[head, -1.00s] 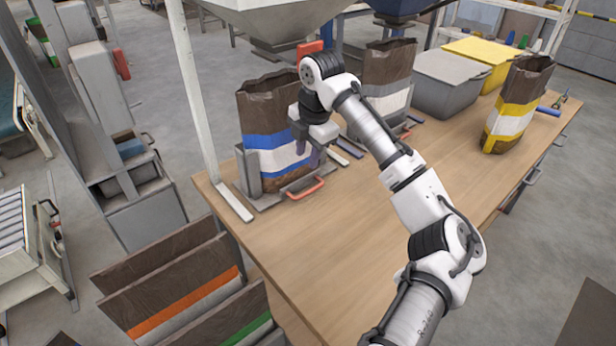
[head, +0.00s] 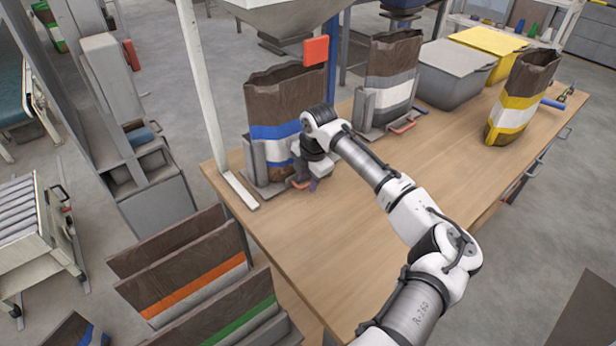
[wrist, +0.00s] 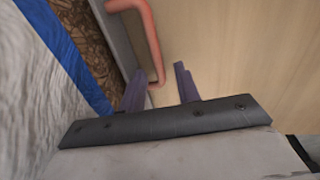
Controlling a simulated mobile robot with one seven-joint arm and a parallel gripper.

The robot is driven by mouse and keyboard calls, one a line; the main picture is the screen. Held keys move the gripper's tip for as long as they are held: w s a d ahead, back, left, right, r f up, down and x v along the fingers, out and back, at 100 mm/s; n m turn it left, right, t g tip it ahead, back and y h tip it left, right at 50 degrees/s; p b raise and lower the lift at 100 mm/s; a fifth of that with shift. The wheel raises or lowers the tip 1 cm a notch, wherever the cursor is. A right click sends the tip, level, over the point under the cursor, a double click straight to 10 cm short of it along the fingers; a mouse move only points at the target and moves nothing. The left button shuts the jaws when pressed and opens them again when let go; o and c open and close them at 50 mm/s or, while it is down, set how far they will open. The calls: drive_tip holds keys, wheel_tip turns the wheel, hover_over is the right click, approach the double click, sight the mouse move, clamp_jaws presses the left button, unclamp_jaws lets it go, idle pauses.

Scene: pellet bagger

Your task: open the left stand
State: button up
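The left stand (head: 256,162) is a grey metal holder on the wooden table, around a brown bag (head: 286,97) with blue and white bands. The bag is upright with its top open. The stand's red-orange handle (wrist: 150,40) shows in the wrist view, its near end between my finger tips or just beyond them. My gripper (wrist: 160,80) has two purple fingers spread apart, with a gap around the handle's end. In the head view my gripper (head: 308,181) is low at the stand's front right and hides most of the handle. I cannot tell whether the fingers touch it.
A second stand (head: 364,112) holds a grey-banded bag (head: 391,68) behind. A yellow-banded bag (head: 518,98), a grey bin (head: 455,75) and a yellow bin (head: 495,45) stand further right. A white post (head: 198,80) rises at the table's left. The table's front middle is clear.

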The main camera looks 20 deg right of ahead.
clamp_jaws()
drive_tip(key=shift+f, duration=0.1)
idle(0.4)
